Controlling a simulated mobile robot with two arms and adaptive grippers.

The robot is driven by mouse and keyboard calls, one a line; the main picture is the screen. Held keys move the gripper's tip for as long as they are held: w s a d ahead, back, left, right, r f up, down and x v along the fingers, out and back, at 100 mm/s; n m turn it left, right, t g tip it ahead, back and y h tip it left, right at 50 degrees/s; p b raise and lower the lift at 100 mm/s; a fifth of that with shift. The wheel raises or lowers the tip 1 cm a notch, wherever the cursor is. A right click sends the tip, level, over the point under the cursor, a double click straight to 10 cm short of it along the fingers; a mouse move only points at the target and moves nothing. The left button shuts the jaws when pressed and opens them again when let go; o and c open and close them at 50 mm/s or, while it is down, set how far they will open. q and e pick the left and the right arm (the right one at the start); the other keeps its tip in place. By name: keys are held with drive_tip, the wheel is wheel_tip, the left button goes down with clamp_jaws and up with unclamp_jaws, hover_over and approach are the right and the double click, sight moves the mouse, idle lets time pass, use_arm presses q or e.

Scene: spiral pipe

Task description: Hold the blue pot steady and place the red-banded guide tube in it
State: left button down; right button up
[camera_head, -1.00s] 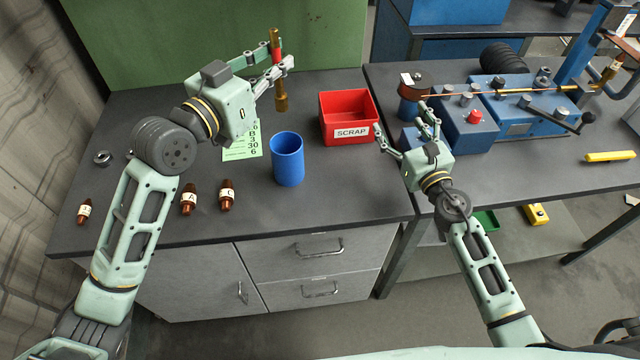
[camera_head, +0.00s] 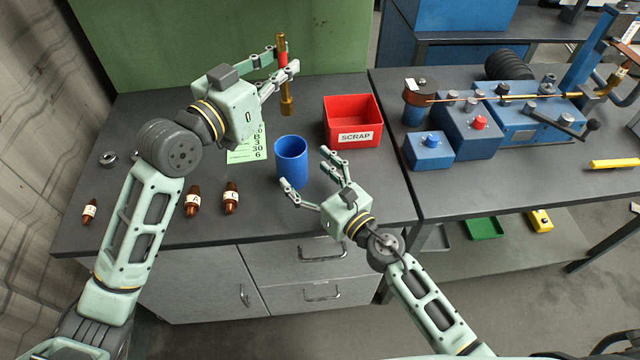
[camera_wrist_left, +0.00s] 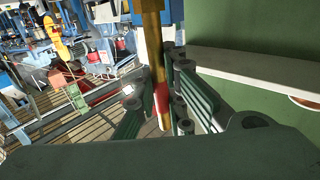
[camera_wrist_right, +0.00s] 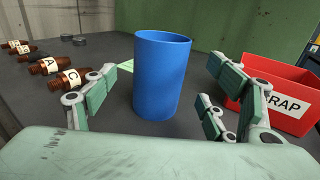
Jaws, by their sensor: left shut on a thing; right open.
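The blue pot (camera_head: 291,163) stands upright on the dark bench. It also shows in the right wrist view (camera_wrist_right: 160,80), between the open fingers and ahead of them. My right gripper (camera_head: 309,180) is open, close in front of the pot, its fingers spread toward either side; no contact is clear. My left gripper (camera_head: 284,78) is shut on the brass guide tube (camera_head: 287,103), gripping near its red band. The tube is upright, held above the back of the bench, behind the pot. In the left wrist view the tube (camera_wrist_left: 153,50) runs between the fingers.
A red SCRAP bin (camera_head: 352,121) stands right of the pot.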

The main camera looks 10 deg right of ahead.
sight(283, 149)
drive_tip(key=x, duration=0.6)
drive_tip(key=shift+w+a, duration=0.1)
drive_tip(key=shift+w, duration=0.1)
